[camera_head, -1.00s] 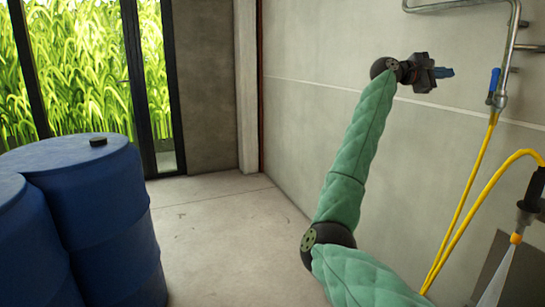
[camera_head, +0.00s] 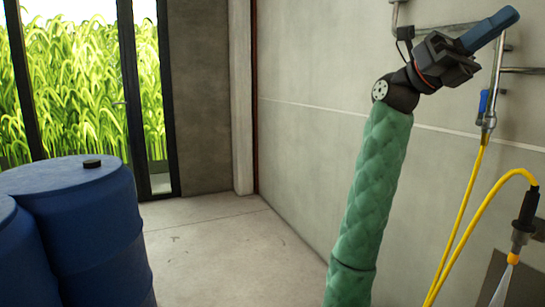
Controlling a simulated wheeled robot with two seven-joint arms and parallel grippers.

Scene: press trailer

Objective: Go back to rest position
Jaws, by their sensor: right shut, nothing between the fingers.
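My right gripper (camera_head: 490,30) is raised at the upper right, in front of the grey wall. Its blue fingers are together and point up and to the right, with nothing between them. My right arm, in a green quilted sleeve, rises from the bottom of the view to the gripper. The fingers overlap the metal wall pipe in the picture; I cannot tell how far apart they are in depth. My left gripper is not in view.
Blue barrels (camera_head: 95,230) stand at the left. A metal pipe (camera_head: 525,70) with a blue-handled valve (camera_head: 484,102) and yellow hose (camera_head: 461,225) runs along the right wall. A spraying nozzle (camera_head: 520,235) is at the lower right. The concrete floor (camera_head: 215,250) between is clear.

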